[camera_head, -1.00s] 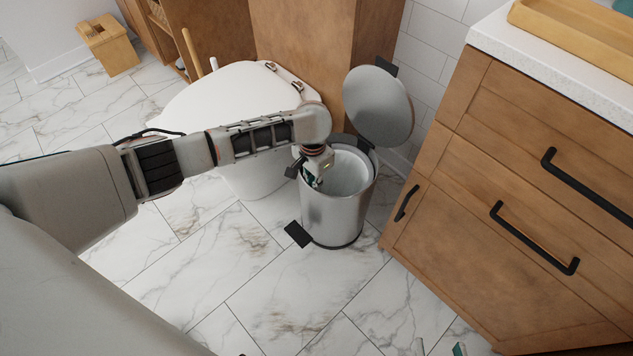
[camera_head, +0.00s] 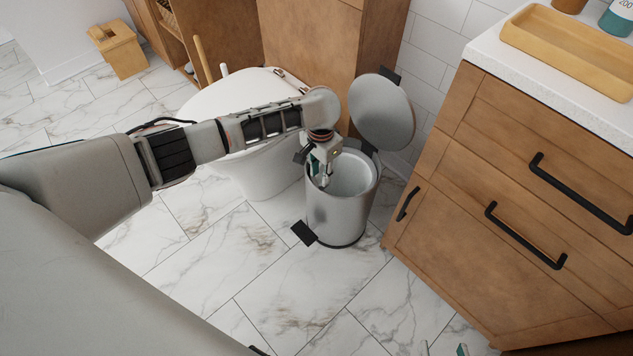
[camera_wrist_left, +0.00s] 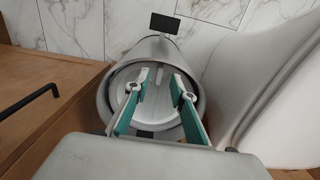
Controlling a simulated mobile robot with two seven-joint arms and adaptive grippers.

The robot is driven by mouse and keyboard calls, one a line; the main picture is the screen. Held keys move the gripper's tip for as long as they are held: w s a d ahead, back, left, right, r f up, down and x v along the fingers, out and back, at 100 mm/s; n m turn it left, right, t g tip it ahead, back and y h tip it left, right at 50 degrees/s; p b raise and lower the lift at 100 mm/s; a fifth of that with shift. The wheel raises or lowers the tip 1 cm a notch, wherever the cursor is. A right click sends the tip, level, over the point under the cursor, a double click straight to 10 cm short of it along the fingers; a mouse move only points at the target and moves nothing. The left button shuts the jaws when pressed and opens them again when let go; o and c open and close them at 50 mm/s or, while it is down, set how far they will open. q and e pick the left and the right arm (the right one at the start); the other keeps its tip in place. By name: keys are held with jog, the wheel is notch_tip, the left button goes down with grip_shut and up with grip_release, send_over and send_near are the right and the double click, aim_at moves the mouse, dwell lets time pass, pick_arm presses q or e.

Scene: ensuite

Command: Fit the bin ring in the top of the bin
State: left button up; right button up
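The silver pedal bin (camera_head: 338,215) stands upright on the floor with its round lid (camera_head: 382,112) raised. It also shows in the wrist view (camera_wrist_left: 103,98). A pale round band (camera_wrist_left: 119,88) lies just inside the bin's rim in the wrist view; I cannot tell whether it is the bin ring or the inner bucket. My left gripper (camera_head: 322,180) points down at the left side of the bin's mouth. In the wrist view its two teal-padded fingers (camera_wrist_left: 160,84) are apart, with nothing seen between them. My right gripper (camera_head: 443,350) shows only two spread fingertips at the bottom edge.
The white toilet (camera_head: 262,165) stands close left of the bin, with a wooden cabinet (camera_head: 320,55) behind. A wooden vanity (camera_head: 470,215) with black handles stands close on the right. The bin's black pedal (camera_head: 304,233) faces the open marble floor in front.

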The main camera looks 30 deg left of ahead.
pick_arm(q)
notch_tip(320, 180, up, 6)
jog(key=p, duration=0.2)
pick_arm(e)
jog(key=shift+s+d+f+n+h, duration=0.15)
jog(key=shift+s+d+f+h, duration=0.1)
jog(key=shift+d, duration=0.4)
jog(key=shift+s+d+f+n+h, duration=0.15)
jog(key=shift+d+f, duration=0.1)
jog(key=shift+d, duration=0.35)
